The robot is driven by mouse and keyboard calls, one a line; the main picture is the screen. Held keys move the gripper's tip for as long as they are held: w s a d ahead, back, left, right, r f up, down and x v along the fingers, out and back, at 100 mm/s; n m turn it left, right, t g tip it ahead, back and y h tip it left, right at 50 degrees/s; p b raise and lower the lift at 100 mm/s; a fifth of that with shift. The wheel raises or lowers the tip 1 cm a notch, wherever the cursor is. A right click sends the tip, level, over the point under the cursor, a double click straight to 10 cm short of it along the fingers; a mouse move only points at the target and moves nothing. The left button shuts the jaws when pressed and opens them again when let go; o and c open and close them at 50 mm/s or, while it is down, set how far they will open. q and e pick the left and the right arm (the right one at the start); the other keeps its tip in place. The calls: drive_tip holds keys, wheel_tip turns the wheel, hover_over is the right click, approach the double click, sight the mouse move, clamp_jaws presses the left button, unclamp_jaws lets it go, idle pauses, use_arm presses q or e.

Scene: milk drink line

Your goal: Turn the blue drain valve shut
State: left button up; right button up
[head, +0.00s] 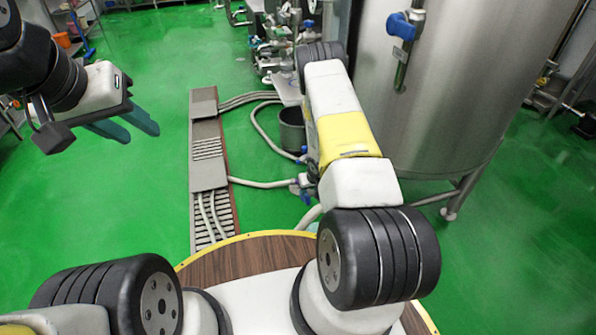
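A small valve with blue parts (306,195) sits low by the floor, at the end of a grey hose and just left of my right arm. A larger blue handle (402,26) is on a fitting on the steel tank (450,85), higher up. I cannot tell for sure which one is the drain valve. My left gripper (141,133) is at the upper left, far from both, with its two teal fingers a little apart and nothing between them. My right arm reaches forward between the hoses and the tank; its gripper is not visible, with the far end of the arm near pipework.
A grated floor drain (208,150) runs ahead, with hoses (260,182) across it. A steel bucket (292,130) stands left of my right arm. Pumps and pipework (275,45) stand at the back. Green floor (110,195) is clear at left.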

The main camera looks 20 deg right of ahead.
sight(307, 196)
drive_tip(key=x, duration=0.7)
drive_tip(key=shift+f, duration=0.1)
drive_tip(key=shift+c, duration=0.4)
clamp_jaws()
idle(0.9)
